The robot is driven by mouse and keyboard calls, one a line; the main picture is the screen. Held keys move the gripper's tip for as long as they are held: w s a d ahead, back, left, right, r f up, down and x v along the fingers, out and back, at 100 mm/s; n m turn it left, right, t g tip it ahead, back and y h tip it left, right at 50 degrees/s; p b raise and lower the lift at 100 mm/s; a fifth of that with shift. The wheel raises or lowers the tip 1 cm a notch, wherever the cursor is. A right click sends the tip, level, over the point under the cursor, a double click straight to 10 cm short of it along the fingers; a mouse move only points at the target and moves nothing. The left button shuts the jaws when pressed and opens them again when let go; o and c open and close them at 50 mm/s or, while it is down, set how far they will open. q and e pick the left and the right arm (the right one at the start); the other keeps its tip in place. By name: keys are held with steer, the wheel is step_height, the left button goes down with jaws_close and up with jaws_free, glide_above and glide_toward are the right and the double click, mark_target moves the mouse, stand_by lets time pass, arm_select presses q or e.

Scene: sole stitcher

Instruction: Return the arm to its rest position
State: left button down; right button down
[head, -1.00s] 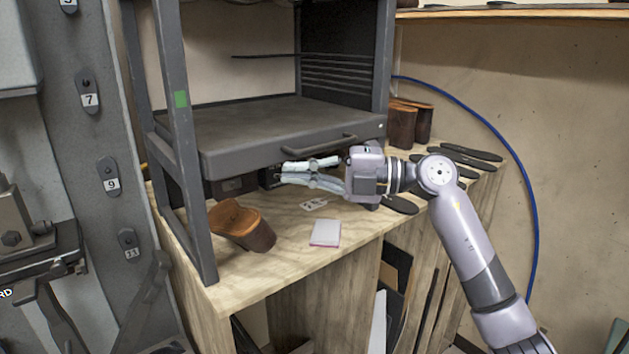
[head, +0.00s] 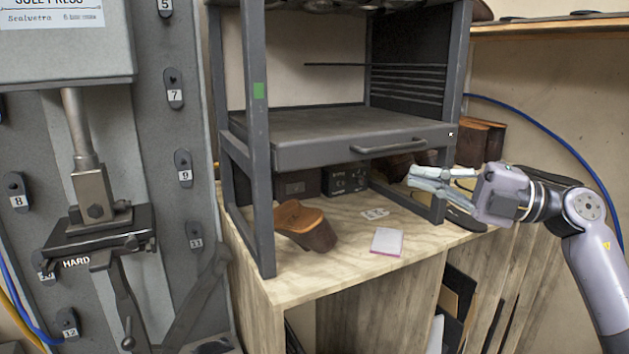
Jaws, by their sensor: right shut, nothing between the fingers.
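My right arm comes in from the right edge of the head view. Its gripper (head: 425,181) points left, with its fingers shut and nothing between them. It hangs above the right part of the wooden bench (head: 343,273), in front of the metal rack's right leg and below the height of its drawer (head: 362,148). It appears apart from the rack, though the exact gap cannot be told. My left gripper is not in view.
A brown wooden shoe form (head: 306,226) and a white-pink pad (head: 387,241) lie on the bench. Dark boxes (head: 345,179) stand under the grey rack (head: 258,150). A sole press (head: 95,205) stands at the left. A blue hose (head: 560,135) runs along the wall.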

steer(key=w+d+f+m+t+h, duration=0.1)
steer(key=d+f+m+t+h, duration=0.1)
steer(key=f+m+t+h, duration=0.8)
steer(key=w+d+f+m+t+h, duration=0.15)
steer(key=f+m+t+h, duration=0.4)
steer(key=m, duration=0.75)
steer(key=s+d+f+m+g+h, duration=0.1)
steer(key=s+f+m+g+h, duration=0.15)
steer(key=f, duration=0.55)
steer(key=s+d+f+m+g+h, duration=0.15)
steer(key=s+f+m+g, duration=0.25)
steer(key=f, duration=0.5)
steer(key=s+a+f+g+y, duration=0.1)
steer(key=s+a+f+g, duration=0.2)
steer(key=s+f+g, duration=0.75)
steer(key=s+a+f+g+y, duration=0.1)
steer(key=s+a+f+g, duration=0.25)
steer(key=s+f, duration=1.05)
steer(key=f, duration=0.8)
steer(key=s+f, duration=0.3)
steer(key=f, duration=0.8)
steer(key=s+d+f+g, duration=0.1)
steer(key=s+d+f, duration=0.2)
steer(key=s+f, duration=1.4)
steer(key=shift+f+n+h+b, duration=0.35)
steer(key=shift+f+b, duration=0.1)
steer(key=shift+f, duration=0.15)
